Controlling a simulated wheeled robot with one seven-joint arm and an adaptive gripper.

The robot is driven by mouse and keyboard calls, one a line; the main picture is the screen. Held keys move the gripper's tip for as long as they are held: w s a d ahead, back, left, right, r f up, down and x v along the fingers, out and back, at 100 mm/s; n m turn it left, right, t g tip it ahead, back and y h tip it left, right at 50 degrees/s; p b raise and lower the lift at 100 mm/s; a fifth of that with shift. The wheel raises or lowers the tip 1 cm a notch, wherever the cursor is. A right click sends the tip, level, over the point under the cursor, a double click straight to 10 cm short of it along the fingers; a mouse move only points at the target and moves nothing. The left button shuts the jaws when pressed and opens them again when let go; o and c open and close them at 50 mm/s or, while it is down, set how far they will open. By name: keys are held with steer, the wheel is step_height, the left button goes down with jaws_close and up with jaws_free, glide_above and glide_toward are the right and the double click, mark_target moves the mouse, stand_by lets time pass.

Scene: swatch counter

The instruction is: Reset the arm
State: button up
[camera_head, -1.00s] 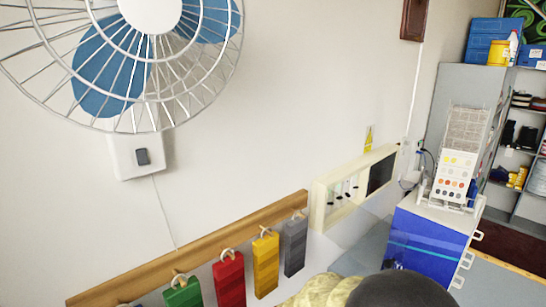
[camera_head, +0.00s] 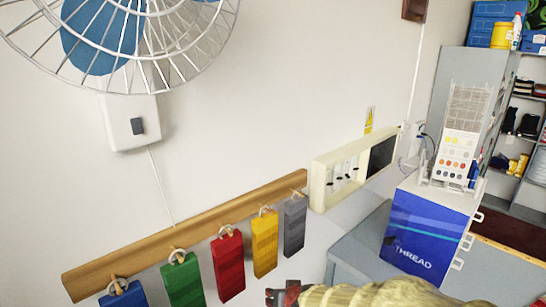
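A yellowish, ridged part that seems to be my arm (camera_head: 385,294) crosses the bottom edge of the view. A small dark and red part at its left end, low in the middle, may be my gripper (camera_head: 287,294). The lower edge of the picture cuts it off, so its fingers cannot be made out. I see nothing held in it.
A wooden rail (camera_head: 200,227) on the wall carries hanging swatches in blue, green, red, yellow and grey (camera_head: 294,228), close to my arm. A blue thread cabinet (camera_head: 425,233) stands on the grey counter (camera_head: 358,240). A caged fan (camera_head: 110,35) is at upper left.

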steer(key=s+d+f+g+b, duration=0.25)
steer(key=s+d+b, duration=0.2)
steer(key=s, duration=0.65)
steer(key=s+d+f+g+b, duration=0.1)
steer(key=s+d+g+b, duration=0.3)
steer(key=s, duration=0.6)
steer(key=s+d+f+t+h+b, duration=0.1)
steer(key=s+d+t+b, duration=0.3)
steer(key=d+b, duration=0.4)
steer(key=shift+s+m+h+b, duration=0.4)
steer(key=shift+h+b, duration=0.3)
steer(key=shift+b, duration=0.25)
steer(key=shift+d, duration=0.1)
